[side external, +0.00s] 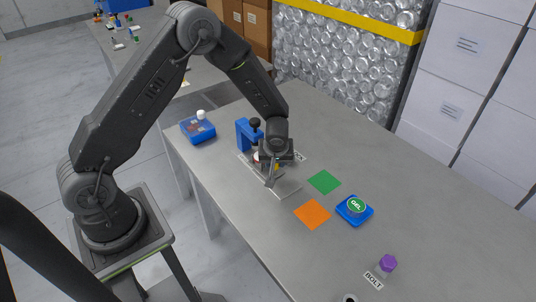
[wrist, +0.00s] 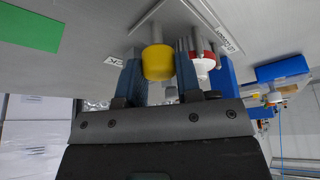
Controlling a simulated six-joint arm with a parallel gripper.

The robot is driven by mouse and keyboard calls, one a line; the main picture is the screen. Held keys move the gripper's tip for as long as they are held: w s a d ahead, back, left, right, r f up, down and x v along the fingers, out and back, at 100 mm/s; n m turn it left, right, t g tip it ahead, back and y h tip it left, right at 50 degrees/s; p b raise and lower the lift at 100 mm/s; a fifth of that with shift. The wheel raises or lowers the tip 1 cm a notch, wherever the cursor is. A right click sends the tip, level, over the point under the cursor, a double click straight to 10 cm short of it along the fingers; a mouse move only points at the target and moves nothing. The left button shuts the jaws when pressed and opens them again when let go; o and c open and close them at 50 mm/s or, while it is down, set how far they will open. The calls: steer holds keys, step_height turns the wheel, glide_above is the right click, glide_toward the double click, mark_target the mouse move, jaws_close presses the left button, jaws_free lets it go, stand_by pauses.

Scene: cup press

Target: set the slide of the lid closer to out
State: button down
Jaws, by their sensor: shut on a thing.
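The lid closer (side external: 243,135) is a blue press with a black knob on top, standing on a pale metal base plate (side external: 285,190). In the wrist view its blue body (wrist: 226,72) shows at the right of my fingers. A yellow knob (wrist: 158,62), seemingly the slide's handle, sits on a metal rod between my fingers. My gripper (wrist: 157,68) is shut on this knob; in the side view my gripper (side external: 271,172) is low over the base plate, in front of the press. A red and white piece (wrist: 203,62) is beside the right finger. My gripper partly hides the slide.
A blue box (side external: 198,130) stands left, a purple-topped piece (side external: 388,263) at front. The right-hand tabletop is mostly clear.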

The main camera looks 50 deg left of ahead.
steer(key=d, duration=0.8)
steer(key=c, duration=0.8)
jaws_free()
steer(key=shift+a, duration=0.1)
steer(key=v, duration=1.4)
steer(key=shift+w+a, duration=0.1)
